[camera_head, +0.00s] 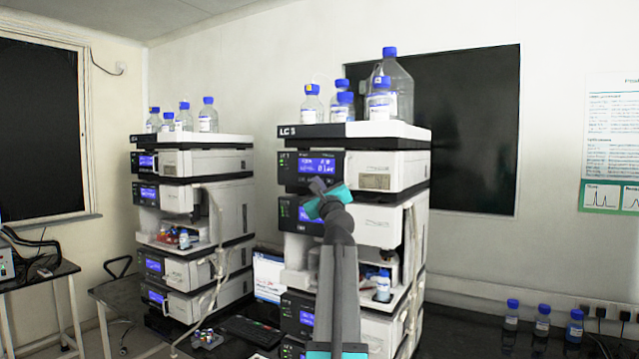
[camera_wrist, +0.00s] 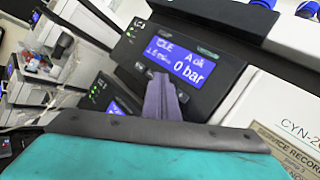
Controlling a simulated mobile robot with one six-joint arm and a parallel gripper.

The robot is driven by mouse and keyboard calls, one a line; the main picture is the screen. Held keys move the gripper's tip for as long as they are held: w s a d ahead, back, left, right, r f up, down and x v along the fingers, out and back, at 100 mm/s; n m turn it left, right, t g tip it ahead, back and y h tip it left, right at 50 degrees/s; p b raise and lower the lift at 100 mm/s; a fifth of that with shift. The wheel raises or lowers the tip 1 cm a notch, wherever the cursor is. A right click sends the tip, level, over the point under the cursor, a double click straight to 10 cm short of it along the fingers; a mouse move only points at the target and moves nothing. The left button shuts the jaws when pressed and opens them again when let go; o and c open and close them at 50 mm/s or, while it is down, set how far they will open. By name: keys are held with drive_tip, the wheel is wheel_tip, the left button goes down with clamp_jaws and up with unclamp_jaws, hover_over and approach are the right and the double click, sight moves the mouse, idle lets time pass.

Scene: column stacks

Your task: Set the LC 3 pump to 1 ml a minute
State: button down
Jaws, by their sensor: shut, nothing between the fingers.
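The LC 3 stack (camera_head: 347,130) stands right of centre in the head view, its name on the top tray. Its upper module, the pump (camera_head: 312,166), has a dark front with a blue display. In the wrist view the display (camera_wrist: 183,62) reads IDLE and 0 bar; a smaller line seems to begin with 1.5, its rest too blurred to read. My gripper (camera_head: 317,187) is in front of the stack, just below that display.
A similar stack (camera_head: 160,163) stands to the left. Blue-capped bottles stand on the LC 3 top tray (camera_head: 365,130), and several more (camera_head: 542,322) on the dark bench at right. A white side panel (camera_wrist: 285,110) with a service label is close right of the fingers.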

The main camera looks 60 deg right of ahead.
drive_tip(key=shift+a, duration=0.15)
drive_tip(key=shift+a+p, duration=0.65)
drive_tip(key=shift+p, duration=0.05)
drive_tip(key=shift+a, duration=0.15)
drive_tip(key=a+p, duration=0.4)
drive_tip(key=shift+a, duration=0.35)
idle(0.4)
idle(2.4)
